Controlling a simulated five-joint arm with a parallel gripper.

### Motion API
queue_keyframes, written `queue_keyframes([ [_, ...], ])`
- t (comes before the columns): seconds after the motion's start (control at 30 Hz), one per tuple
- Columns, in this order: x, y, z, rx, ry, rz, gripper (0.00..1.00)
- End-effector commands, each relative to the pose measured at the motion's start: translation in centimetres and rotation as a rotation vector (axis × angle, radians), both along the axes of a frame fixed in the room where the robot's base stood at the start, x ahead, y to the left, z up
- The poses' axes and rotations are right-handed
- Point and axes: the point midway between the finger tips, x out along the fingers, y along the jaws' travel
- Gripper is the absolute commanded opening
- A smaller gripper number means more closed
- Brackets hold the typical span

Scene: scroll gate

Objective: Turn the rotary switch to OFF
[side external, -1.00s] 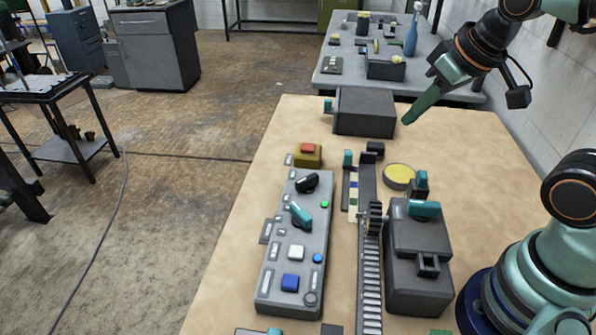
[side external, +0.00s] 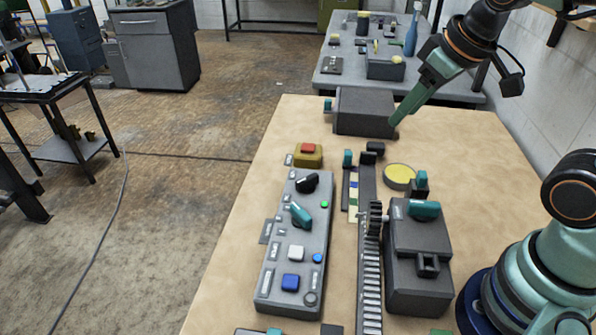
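A grey control panel (side external: 268,289) lies on the wooden table. At its far end is a black rotary knob (side external: 307,183), and just nearer is a teal turning handle (side external: 301,215). The label text is too small to read, so I cannot tell which of the two is the named switch or where OFF is. My gripper (side external: 397,120) points down and left, beside the right end of the dark box at the back, well away from both knobs. Its green fingers look like one bar from this side, so their opening does not show. No object shows at its tip.
The dark box (side external: 364,112) stands behind the panel. A yellow block with a red button (side external: 308,155) sits at the panel's far end. A toothed rack (side external: 371,285) and a grey housing (side external: 418,275) stand right of it. The table's right back area is clear.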

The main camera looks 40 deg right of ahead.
Motion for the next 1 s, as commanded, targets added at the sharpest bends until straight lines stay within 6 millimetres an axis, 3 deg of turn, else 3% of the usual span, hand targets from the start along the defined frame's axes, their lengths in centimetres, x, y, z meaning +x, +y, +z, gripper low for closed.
queue_keyframes([
  [0.27,5.2,2.5,0.1,-0.157,0.146,0.444,0.53],
  [0.6,11.6,6.6,-3.4,-0.292,0.297,1.043,0.53],
  [0.8,13.9,8.6,-6.3,-0.327,0.351,1.318,0.53],
  [1.0,14.6,9.4,-7.6,-0.337,0.368,1.427,0.53],
])
